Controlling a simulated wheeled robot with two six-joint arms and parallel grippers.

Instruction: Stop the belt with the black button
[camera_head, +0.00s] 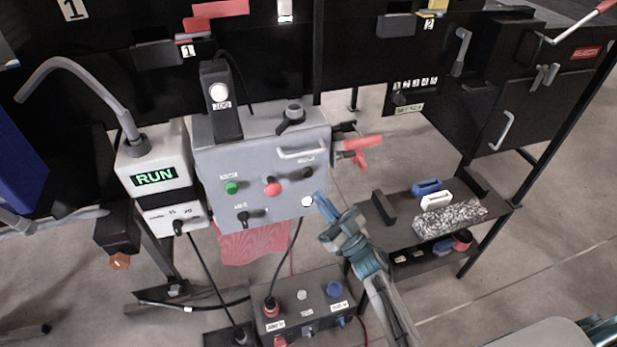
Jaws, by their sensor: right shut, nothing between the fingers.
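The grey control box (215,165) stands in the middle of the view. Its front carries a green button (231,187), a red button (272,187) and, to the right of the red one, a small black button (307,172). A white round lamp or button (307,201) sits below the black one. My right gripper (319,198) is shut and empty, its tip just below and right of the black button, beside the white one. I cannot tell whether it touches the box. A display (155,177) on the left unit reads RUN in green. My left gripper is not in view.
A red-handled clamp (360,150) sticks out from the box's right side. Below stands a dark socket box (300,303) with cables. A shelf (385,238) at right holds blue and white handled pieces and a speckled block. A curved grey pipe (75,75) rises at left.

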